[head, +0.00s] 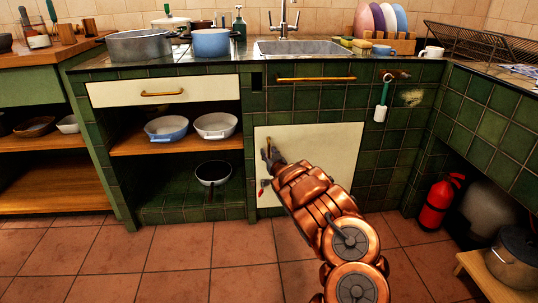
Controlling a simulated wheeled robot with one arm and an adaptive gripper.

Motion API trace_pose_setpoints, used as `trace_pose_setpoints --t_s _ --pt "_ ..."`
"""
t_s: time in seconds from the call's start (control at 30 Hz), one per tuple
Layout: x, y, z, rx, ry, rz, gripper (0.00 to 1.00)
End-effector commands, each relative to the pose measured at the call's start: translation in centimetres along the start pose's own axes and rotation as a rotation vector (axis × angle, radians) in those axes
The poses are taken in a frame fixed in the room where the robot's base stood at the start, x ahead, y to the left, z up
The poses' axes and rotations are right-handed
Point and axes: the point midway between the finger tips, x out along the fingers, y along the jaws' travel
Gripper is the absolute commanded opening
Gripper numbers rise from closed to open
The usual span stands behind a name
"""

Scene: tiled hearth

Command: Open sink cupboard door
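The sink cupboard door (325,143) is a cream panel set in green tiles below the sink (300,47). It looks shut, flush with its surround. My gripper (269,153) is in front of the door's upper left part, close to its left edge. My copper arm covers the lower middle of the door. A small red piece (263,186) shows below the gripper at the door's left edge.
Left of the door are open shelves with a blue dish (166,130), a white dish (215,125) and a pan (213,172). A brass rail (316,79) runs above the door. A green-handled brush (382,98) hangs right.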

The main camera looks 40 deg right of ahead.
Motion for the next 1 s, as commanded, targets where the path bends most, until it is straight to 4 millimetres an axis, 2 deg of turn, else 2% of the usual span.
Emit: trace_pose_setpoints --t_s 0.07,0.4,1.0 --pt "-0.01 0.00 0.00 0.000 0.000 0.000 0.34" --pt "-0.01 0.00 0.02 0.000 0.000 0.000 0.00" --pt "-0.06 -0.02 0.01 0.000 0.000 -0.001 0.00"
